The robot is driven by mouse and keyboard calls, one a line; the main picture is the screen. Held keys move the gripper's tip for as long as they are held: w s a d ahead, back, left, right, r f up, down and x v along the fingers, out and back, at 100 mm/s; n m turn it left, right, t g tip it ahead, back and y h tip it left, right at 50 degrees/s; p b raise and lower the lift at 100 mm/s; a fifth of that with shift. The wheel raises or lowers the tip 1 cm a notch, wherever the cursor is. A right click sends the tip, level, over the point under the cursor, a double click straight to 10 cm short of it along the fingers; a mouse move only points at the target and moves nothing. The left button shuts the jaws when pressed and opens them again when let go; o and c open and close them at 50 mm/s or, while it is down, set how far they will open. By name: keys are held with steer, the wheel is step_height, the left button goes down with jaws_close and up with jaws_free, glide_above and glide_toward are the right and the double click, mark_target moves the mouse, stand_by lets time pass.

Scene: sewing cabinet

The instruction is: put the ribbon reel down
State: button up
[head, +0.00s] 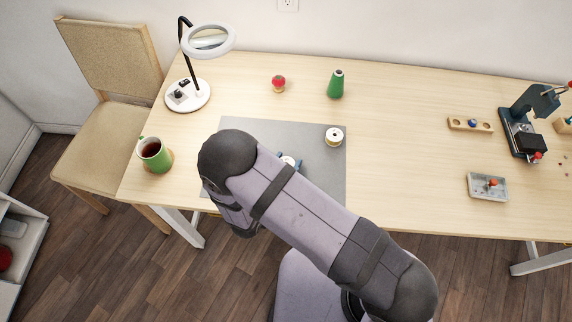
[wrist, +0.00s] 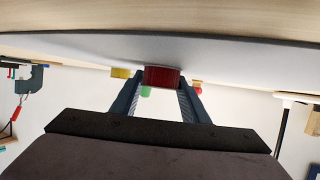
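The ribbon reel shows dark red between my fingertips in the wrist view (wrist: 162,77). In the head view only its pale round end (head: 289,161) shows past my arm, over the grey mat (head: 318,184). My gripper (wrist: 161,80) has one finger on each side of the reel and looks shut on it. The wrist view is upside down, with the mat at the top. The reel's edge meets the mat's surface in that view; I cannot tell whether it touches or hovers just above. My arm hides most of the gripper in the head view.
A white-and-gold spool (head: 334,135) stands on the mat, right of the held reel. A green thread cone (head: 336,85) and strawberry pincushion (head: 278,84) stand behind. A mug (head: 154,154) and ring lamp (head: 187,96) are left. The mat's right front area is bare.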

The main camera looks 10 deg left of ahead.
steer(key=shift+c, duration=1.2)
steer(key=shift+r, duration=0.1)
step_height(320, 180, up, 10)
steer(key=shift+b, duration=0.4)
steer(key=w+d+f+m+h+b, duration=0.1)
steer(key=d, duration=0.2)
steer(key=w+d+f+m+g+h+b, duration=0.1)
steer(key=w+d, duration=0.1)
steer(key=d, duration=0.1)
steer(key=w+d+f+m+h+b, duration=0.1)
steer(key=d, duration=0.3)
steer(key=shift+w, duration=0.2)
steer(key=w+d+m+g+h+b, duration=0.1)
steer(key=d, duration=0.2)
steer(key=w+d+m+g+h+b, duration=0.1)
steer(key=d, duration=0.2)
steer(key=w+d+m+g+h+b, duration=0.1)
steer(key=w+d, duration=0.1)
steer(key=d, duration=0.2)
steer(key=shift+f+m, duration=0.3)
steer(key=w+d+r+m+g+h+b, duration=0.1)
steer(key=w+d+r+m+g, duration=0.1)
steer(key=d, duration=0.4)
steer(key=shift+w+r+g+h+b, duration=0.35)
steer(key=shift+w+r+g+h, duration=0.05)
steer(key=shift+w+r, duration=0.35)
